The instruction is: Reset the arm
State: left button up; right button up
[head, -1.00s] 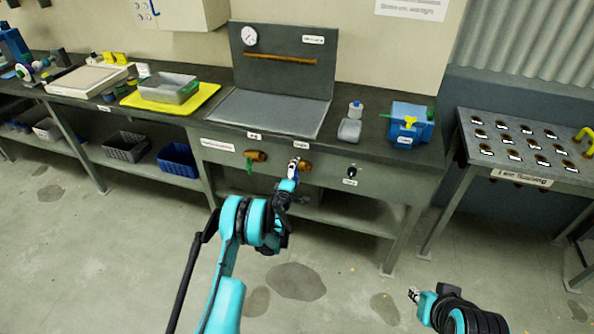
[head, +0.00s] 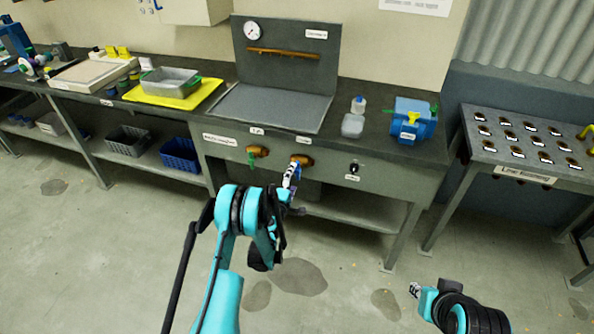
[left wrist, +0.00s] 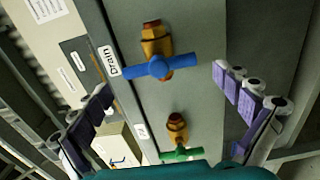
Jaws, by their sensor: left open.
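My left gripper (head: 291,174) is in front of the bench's front panel, just below the right-hand brass valve (head: 303,160). In the left wrist view the left gripper (left wrist: 163,82) is open, its two fingers wide apart. The valve's blue lever handle (left wrist: 158,67) shows between the fingers, next to a label reading "Drain"; nothing is held. A second brass valve with a green handle (left wrist: 182,154) is lower in that view, and to the left in the head view (head: 257,151). My right gripper (head: 415,290) hangs above the floor at lower right; its jaws are too small to judge.
The bench top holds a yellow tray (head: 207,92) with a grey bin (head: 168,84), a clear jar (head: 352,125) and a blue device (head: 413,120). A black knob (head: 354,168) is right of the valves. A rack table (head: 520,172) stands at right. Floor in front is open.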

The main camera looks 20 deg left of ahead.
pick_arm(q)
jog(key=s+d+r+m+g+h, duration=0.2)
jog(key=d+r+m, duration=0.25)
jog(key=r, duration=0.45)
jog(key=s+d+r+m+g+h, duration=0.1)
jog(key=s+d+r+m+h, duration=0.25)
jog(key=r, duration=0.55)
jog(key=s+d+r+m+g+y, duration=0.1)
jog(key=s+d+r+m+g, duration=0.15)
jog(key=s, duration=0.35)
jog(key=s+d+r+m+g+y, duration=0.1)
jog(key=s+d+r+m, duration=0.15)
jog(key=s, duration=0.35)
jog(key=s+a+f+m+g+y, duration=0.1)
jog(key=s+a, duration=0.1)
jog(key=s, duration=0.6)
jog(key=s+a+f+m+g+y, duration=0.1)
jog(key=s+a+f+m+g, duration=0.1)
jog(key=s, duration=0.7)
jog(key=s+a+f+m+g+y, duration=0.1)
jog(key=s+a+y, duration=0.1)
jog(key=s, duration=0.6)
jog(key=shift+s+f, duration=0.2)
jog(key=shift+f, duration=0.1)
